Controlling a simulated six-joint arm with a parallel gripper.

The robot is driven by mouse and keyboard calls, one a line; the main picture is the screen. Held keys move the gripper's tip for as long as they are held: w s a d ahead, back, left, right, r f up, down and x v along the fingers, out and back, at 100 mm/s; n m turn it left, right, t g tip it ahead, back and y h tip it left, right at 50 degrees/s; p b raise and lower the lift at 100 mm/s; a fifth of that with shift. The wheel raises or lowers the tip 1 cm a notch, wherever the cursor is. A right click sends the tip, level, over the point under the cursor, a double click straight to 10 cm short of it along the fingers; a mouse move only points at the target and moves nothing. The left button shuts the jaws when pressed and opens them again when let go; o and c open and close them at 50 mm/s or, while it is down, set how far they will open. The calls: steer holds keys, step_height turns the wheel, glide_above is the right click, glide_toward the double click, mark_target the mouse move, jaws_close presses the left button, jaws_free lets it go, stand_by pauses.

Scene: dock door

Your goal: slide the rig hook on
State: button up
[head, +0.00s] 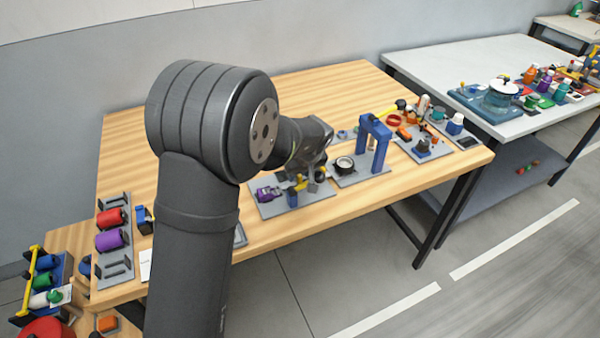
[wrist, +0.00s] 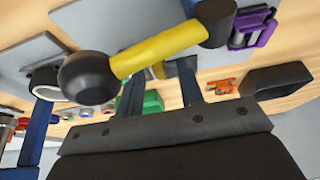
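A yellow bar (wrist: 160,50) with a black ball at one end and a black cylinder at the other crosses close in front of the wrist camera. I cannot tell whether it is the rig hook. In the head view a small yellow part (head: 295,188) shows below my wrist. My gripper (wrist: 162,72) has two dark fingers set apart, with background visible between them. The bar hides part of the fingers and their tips. In the head view my gripper (head: 308,178) is low over the grey plate (head: 268,209), with its fingers hard to make out.
A purple part (head: 267,193) sits on that plate. A blue gantry (head: 375,135) and a black-and-white ring (head: 345,163) stand to the right. Further right is a crowded grey board (head: 418,152). The wooden table's back is clear.

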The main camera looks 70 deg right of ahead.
jaws_close()
steer(key=shift+w+a, duration=1)
jaws_free()
steer(key=shift+r, duration=0.1)
steer(key=v, duration=1.7)
steer(key=shift+r, duration=0.15)
